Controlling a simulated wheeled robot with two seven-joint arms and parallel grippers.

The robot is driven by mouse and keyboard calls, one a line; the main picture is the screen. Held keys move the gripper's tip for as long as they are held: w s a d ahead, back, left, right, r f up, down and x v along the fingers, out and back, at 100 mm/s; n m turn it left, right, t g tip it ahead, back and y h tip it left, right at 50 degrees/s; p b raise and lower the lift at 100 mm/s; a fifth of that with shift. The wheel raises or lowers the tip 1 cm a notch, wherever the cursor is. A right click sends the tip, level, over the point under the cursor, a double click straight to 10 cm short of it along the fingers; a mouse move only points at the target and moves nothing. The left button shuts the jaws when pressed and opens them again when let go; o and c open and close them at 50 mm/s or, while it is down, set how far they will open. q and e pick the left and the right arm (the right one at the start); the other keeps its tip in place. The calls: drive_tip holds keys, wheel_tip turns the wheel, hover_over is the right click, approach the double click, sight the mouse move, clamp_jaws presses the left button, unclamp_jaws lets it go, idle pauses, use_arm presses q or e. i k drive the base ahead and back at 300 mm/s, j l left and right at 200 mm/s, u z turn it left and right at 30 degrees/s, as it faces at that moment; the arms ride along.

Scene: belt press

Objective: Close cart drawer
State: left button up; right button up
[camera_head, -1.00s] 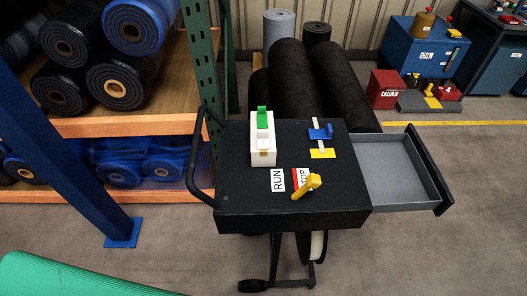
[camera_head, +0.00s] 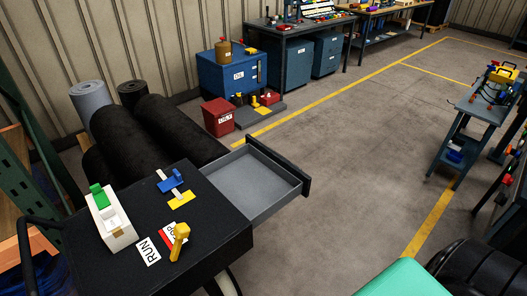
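The black cart (camera_head: 225,204) stands at the lower left. Its grey drawer (camera_head: 248,184) sticks out from the cart's far right side, pulled open, and looks empty. The drawer's dark front panel (camera_head: 280,160) faces away from the cart, toward the upper right. On the cart top are a white box with a green part (camera_head: 109,217), a blue-handled item with a yellow label (camera_head: 172,184), a yellow lever (camera_head: 179,240) and a RUN label (camera_head: 148,251).
Black rolls (camera_head: 155,135) lie behind the cart. A red bin (camera_head: 218,116) and blue oil cabinet (camera_head: 231,76) stand beyond the drawer. Open floor (camera_head: 345,150) lies right of the drawer. A blue-grey work stand (camera_head: 480,106) is at the right. A green surface (camera_head: 405,279) is at the bottom.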

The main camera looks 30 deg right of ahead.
sight(259, 181)
drive_tip(key=i+l+u, duration=0.15)
drive_tip(key=l, duration=0.6)
drive_tip(key=l+u, duration=0.2)
drive_tip(key=l, duration=0.55)
drive_tip(key=l+u, duration=0.15)
drive_tip(key=l, duration=0.65)
drive_tip(key=k+l+u, duration=0.2)
drive_tip(key=l, duration=0.55)
drive_tip(key=l+u, duration=0.15)
drive_tip(key=l, duration=0.65)
